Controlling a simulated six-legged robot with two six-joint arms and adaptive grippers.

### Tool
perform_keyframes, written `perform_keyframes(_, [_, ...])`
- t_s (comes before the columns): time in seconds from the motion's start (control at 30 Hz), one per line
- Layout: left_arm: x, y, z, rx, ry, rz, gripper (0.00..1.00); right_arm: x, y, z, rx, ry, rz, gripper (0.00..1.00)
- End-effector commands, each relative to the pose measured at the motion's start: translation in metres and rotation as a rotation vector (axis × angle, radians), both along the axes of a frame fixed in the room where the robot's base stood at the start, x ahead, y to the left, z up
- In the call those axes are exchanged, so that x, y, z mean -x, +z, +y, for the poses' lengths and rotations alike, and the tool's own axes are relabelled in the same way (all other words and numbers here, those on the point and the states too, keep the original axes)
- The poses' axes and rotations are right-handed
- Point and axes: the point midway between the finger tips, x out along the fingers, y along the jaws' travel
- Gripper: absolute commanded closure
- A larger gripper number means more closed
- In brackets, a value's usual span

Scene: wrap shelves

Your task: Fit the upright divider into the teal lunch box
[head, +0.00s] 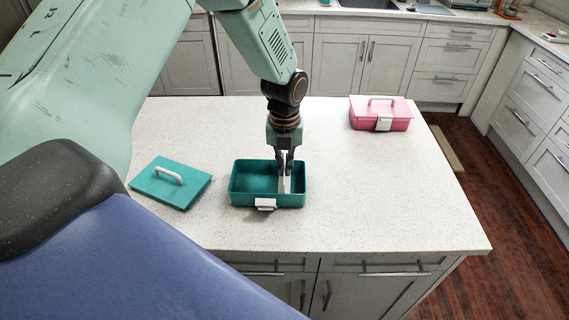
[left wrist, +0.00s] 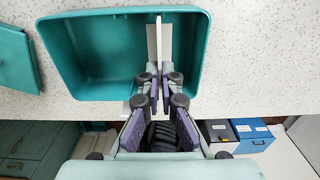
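The teal lunch box (head: 240,198) stands open on the counter, its white latch facing the front. It also fills the upper part of the left wrist view (left wrist: 105,90). The thin white upright divider (head: 285,184) stands inside the box, right of its middle, and runs front to back. In the left wrist view the divider (left wrist: 158,42) shows edge-on between the fingertips. My left gripper (head: 284,158) points down over the box and is shut on the divider. Whether the divider's lower edge touches the box floor is hard to tell. My right gripper is not in view.
A teal lid (head: 160,190) with a white handle lies flat left of the box. A closed pink lunch box (head: 394,119) stands at the counter's far right. The counter right of the teal box is clear. Cabinets line the back.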

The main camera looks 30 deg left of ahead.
Motion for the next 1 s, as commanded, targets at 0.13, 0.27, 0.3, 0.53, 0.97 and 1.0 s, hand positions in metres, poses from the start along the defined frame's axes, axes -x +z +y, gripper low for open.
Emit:
perform_keyframes(0.13, [0.000,-0.004,0.000,0.000,0.000,0.000,1.00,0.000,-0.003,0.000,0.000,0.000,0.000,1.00])
perform_keyframes(0.27, [0.000,-0.007,0.000,-0.001,0.000,-0.001,1.00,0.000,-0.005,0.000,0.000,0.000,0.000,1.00])
perform_keyframes(0.3, [0.000,-0.008,0.000,-0.001,0.000,-0.001,1.00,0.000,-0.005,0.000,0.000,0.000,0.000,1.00])
perform_keyframes(0.53, [0.000,-0.012,0.000,-0.001,0.000,-0.001,1.00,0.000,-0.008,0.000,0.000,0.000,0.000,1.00])
perform_keyframes(0.97, [0.000,-0.022,0.000,-0.001,0.000,-0.001,1.00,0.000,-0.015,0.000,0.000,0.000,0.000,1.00])
perform_keyframes(1.0, [0.000,-0.022,0.000,-0.001,0.000,-0.001,1.00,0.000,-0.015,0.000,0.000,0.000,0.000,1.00])
